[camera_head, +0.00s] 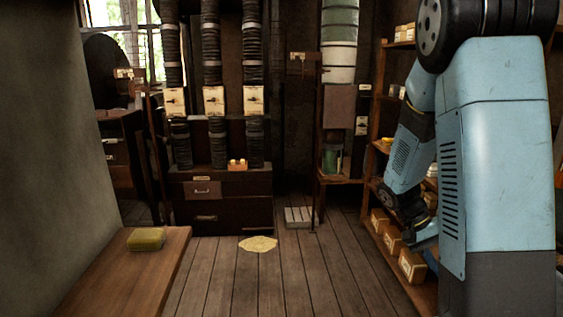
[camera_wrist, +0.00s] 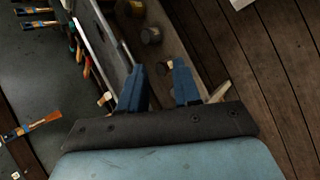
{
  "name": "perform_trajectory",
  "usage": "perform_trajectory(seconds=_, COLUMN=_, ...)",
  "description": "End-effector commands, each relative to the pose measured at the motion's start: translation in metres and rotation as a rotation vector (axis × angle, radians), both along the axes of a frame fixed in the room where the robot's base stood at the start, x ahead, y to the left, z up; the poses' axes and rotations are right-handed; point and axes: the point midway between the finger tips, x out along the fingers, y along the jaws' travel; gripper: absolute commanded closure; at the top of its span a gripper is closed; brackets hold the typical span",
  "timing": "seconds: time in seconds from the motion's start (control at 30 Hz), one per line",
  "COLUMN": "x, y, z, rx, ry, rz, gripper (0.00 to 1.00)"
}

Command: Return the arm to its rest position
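My arm shows as large light-blue links at the right of the head view, folded downward in front of the shelf unit. My gripper is hard to make out there, as its end is hidden behind the near link. In the wrist view my gripper (camera_wrist: 157,82) has two dark-blue fingers standing apart, with nothing between them that they touch. Beyond the fingers is a tilted view of a narrow ledge or tray with small dark round pieces on it (camera_wrist: 151,35), apart from the fingers.
Shelves with small boxes (camera_head: 411,265) stand close beside my arm. A wooden table (camera_head: 118,275) with a yellow-green block (camera_head: 146,239) is at left. The middle plank floor (camera_head: 295,275) is mostly clear, with a yellowish patch (camera_head: 258,244). Brushes or tools (camera_wrist: 32,127) show in the wrist view.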

Motion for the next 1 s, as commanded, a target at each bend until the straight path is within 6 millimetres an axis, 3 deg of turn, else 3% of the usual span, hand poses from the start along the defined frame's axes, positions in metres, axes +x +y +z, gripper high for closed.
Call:
perform_trajectory(seconds=0.47, x=-0.018, y=0.054, z=0.071, rx=0.275, ry=-0.274, rz=0.129, gripper=0.68)
perform_trajectory(seconds=1.0, x=-0.058, y=0.112, z=0.15, rx=0.472, ry=-0.598, rz=0.367, gripper=0.68)
